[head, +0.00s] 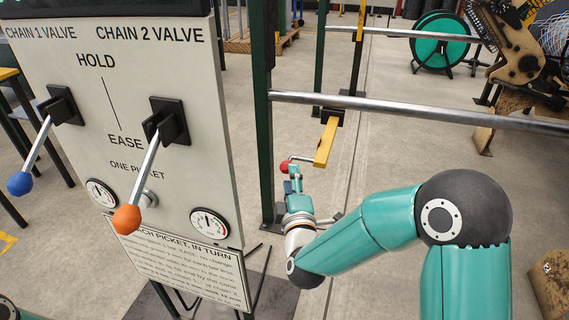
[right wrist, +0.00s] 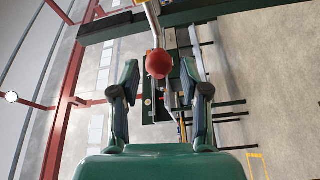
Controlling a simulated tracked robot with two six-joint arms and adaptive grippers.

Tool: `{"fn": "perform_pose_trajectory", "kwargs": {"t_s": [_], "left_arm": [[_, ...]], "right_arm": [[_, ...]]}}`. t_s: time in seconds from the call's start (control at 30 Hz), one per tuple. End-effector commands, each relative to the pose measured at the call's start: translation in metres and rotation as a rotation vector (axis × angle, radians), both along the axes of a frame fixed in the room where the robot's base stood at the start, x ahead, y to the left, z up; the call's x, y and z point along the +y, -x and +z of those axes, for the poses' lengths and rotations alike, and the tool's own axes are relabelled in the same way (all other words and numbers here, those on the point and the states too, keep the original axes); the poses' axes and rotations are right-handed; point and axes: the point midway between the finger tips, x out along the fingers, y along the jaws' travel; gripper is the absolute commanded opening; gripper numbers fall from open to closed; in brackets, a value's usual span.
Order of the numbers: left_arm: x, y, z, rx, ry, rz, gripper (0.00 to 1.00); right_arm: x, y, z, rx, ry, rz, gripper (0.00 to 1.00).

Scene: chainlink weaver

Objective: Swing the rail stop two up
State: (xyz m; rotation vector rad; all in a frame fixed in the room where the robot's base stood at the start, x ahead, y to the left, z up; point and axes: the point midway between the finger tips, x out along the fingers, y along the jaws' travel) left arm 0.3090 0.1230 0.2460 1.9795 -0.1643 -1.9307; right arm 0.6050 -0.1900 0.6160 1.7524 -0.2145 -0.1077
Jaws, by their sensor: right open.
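A yellow rail stop arm (head: 326,143) hangs down from a black block (head: 331,116) on the near steel rail (head: 400,112). A grey rod with a red ball knob (head: 284,166) sticks out leftward near its lower end. I cannot read a number on this stop. My right gripper (head: 292,180) is right at the knob, partly hidden by its own wrist. In the right wrist view, the open fingers (right wrist: 159,78) stand on either side of the red knob (right wrist: 158,64), with gaps showing on both sides. My left gripper is out of view.
A grey valve panel (head: 95,90) stands at left, with a blue-knobbed lever (head: 20,183) and an orange-knobbed lever (head: 127,219) jutting out. A dark green post (head: 262,120) stands just left of the gripper. Open floor (head: 400,170) lies to the right.

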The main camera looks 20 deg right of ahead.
Motion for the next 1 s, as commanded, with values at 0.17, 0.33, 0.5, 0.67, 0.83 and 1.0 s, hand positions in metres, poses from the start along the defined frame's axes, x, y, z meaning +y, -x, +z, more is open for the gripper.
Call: {"fn": "perform_pose_trajectory", "kwargs": {"t_s": [0.17, 0.33, 0.5, 0.67, 0.83, 1.0], "left_arm": [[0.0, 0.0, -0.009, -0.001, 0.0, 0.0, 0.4], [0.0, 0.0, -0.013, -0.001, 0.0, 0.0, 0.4], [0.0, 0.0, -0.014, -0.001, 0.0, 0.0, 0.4], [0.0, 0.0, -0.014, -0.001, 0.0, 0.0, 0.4], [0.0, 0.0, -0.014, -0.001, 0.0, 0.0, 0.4], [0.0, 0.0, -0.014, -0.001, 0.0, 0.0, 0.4]], "right_arm": [[-0.008, -0.036, 0.0, -0.002, 0.0, 0.0, 0.46], [-0.011, -0.056, 0.001, 0.0, -0.001, 0.001, 0.46], [-0.013, -0.065, 0.003, 0.001, 0.0, 0.002, 0.46], [-0.013, -0.066, 0.003, 0.001, 0.0, 0.002, 0.46], [-0.012, -0.066, 0.003, 0.0, 0.0, 0.003, 0.36], [-0.012, -0.066, 0.003, 0.001, 0.0, 0.003, 0.07]]}}
